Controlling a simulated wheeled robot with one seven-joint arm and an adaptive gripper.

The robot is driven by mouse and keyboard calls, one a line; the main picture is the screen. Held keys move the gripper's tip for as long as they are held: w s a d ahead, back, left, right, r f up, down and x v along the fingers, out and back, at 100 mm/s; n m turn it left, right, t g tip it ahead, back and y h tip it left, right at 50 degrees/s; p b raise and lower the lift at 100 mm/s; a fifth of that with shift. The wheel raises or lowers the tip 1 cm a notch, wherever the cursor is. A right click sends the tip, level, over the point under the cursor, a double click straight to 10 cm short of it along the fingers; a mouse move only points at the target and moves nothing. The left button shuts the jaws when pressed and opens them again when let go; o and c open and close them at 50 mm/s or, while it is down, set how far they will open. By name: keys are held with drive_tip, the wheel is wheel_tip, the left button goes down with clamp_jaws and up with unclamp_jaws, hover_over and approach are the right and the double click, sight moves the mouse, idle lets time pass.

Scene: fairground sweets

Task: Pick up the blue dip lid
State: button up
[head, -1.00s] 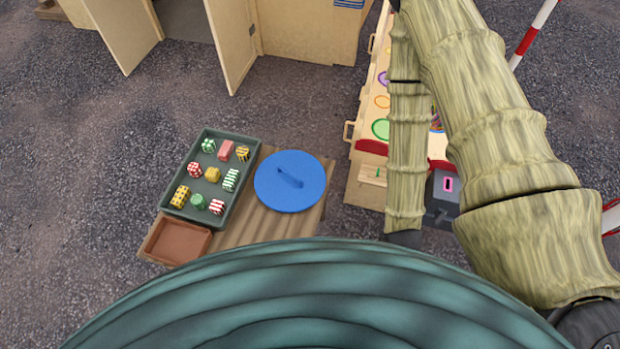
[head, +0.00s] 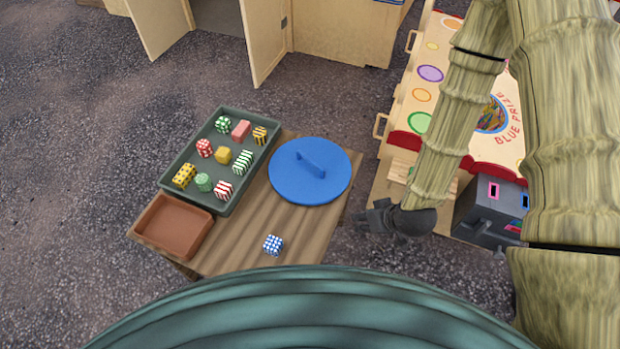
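The blue dip lid (head: 322,187) is a round flat disc with a raised bar handle (head: 310,164) across its middle. It lies at the right end of the wooden table, next to the green tray. My gripper (head: 366,224) is dark and sits just right of the table, below and to the right of the lid, apart from it in the picture. Its fingers are small and dark here, so I cannot tell whether they are open or shut. What lies under the lid is hidden.
A green tray (head: 167,186) holds several patterned sweets. A brown empty tray (head: 172,228) and a blue-checked cube (head: 273,245) are on the wooden table (head: 235,248). A game board (head: 458,95) and a grey box (head: 482,215) stand at the right. Wooden doors (head: 262,45) stand behind.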

drive_tip(key=w+a+f+n+t+y+b, duration=0.2)
drive_tip(key=w+a+f+b, duration=0.15)
drive_tip(key=w+b, duration=0.55)
drive_tip(key=n+t+y+b, duration=0.3)
drive_tip(key=n+b, duration=0.1)
drive_tip(key=b, duration=1)
approach(313, 162)
drive_tip(key=shift+s+d+f, duration=0.25)
drive_tip(key=shift+s+f, duration=0.1)
drive_tip(key=shift+f, duration=0.25)
drive_tip(key=shift+s+d+f, duration=0.25)
drive_tip(key=shift+s+f, duration=0.05)
drive_tip(key=shift+f, duration=0.25)
drive_tip(key=w+a+r+n+b, duration=0.1)
drive_tip(key=b, duration=0.2)
drive_tip(key=shift+w+a+r+t+y, duration=0.1)
drive_tip(key=shift+w+a+t+y, duration=0.1)
drive_tip(key=shift+w+t+y, duration=0.1)
drive_tip(key=shift+b+x, duration=0.75)
drive_tip(key=shift+x, duration=2)
drive_tip(key=b+x, duration=0.2)
drive_tip(key=x, duration=0.2)
drive_tip(key=shift+w, duration=0.3)
drive_tip(key=shift+w+a, duration=0.2)
clamp_jaws()
